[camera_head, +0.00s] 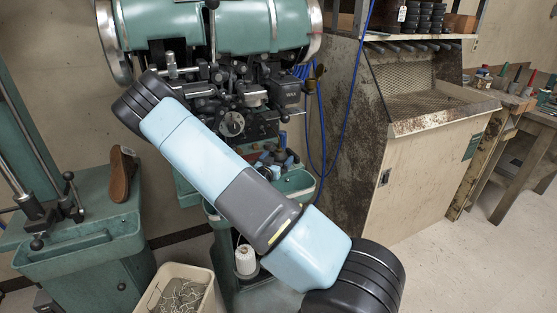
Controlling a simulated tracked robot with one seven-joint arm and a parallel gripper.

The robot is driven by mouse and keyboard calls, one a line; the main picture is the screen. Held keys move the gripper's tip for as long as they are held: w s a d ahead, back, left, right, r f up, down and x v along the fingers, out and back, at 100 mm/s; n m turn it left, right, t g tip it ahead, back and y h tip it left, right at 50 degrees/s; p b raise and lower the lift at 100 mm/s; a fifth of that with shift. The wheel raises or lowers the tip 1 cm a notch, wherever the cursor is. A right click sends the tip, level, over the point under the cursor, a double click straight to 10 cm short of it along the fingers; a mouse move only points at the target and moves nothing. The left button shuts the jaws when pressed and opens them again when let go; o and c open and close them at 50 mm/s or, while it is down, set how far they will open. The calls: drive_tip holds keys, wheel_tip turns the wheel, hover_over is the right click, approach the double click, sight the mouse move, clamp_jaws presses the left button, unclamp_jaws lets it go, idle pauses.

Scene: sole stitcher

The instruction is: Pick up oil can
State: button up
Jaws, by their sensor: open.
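I cannot make out an oil can for certain. Several small items, some of them blue, lie in the green tray (298,184) below the stitching machine (245,95). They are too small and too covered by my arm to tell apart. My light-blue and grey arm crosses the middle of the view, from the lower right to the upper left, and hides part of the machine and tray. My gripper does not show in this view.
A white spool (246,261) and an open bin (205,306) are below. A stained cabinet (425,185) stands at right, beside a cluttered workbench (508,100). Floor at lower right is clear.

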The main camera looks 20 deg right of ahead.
drive_tip(key=shift+c, duration=0.5)
drive_tip(key=c, duration=1)
drive_tip(key=r, duration=0.7)
drive_tip(key=shift+s+d+r, duration=0.1)
drive_tip(key=shift+s+d, duration=0.15)
drive_tip(key=shift+s, duration=0.05)
drive_tip(key=s+d, duration=0.4)
drive_tip(key=s, duration=0.1)
drive_tip(key=s+d, duration=0.4)
drive_tip(key=s, duration=0.1)
drive_tip(key=s+d, duration=0.4)
drive_tip(key=s, duration=0.1)
drive_tip(key=shift+d, duration=0.1)
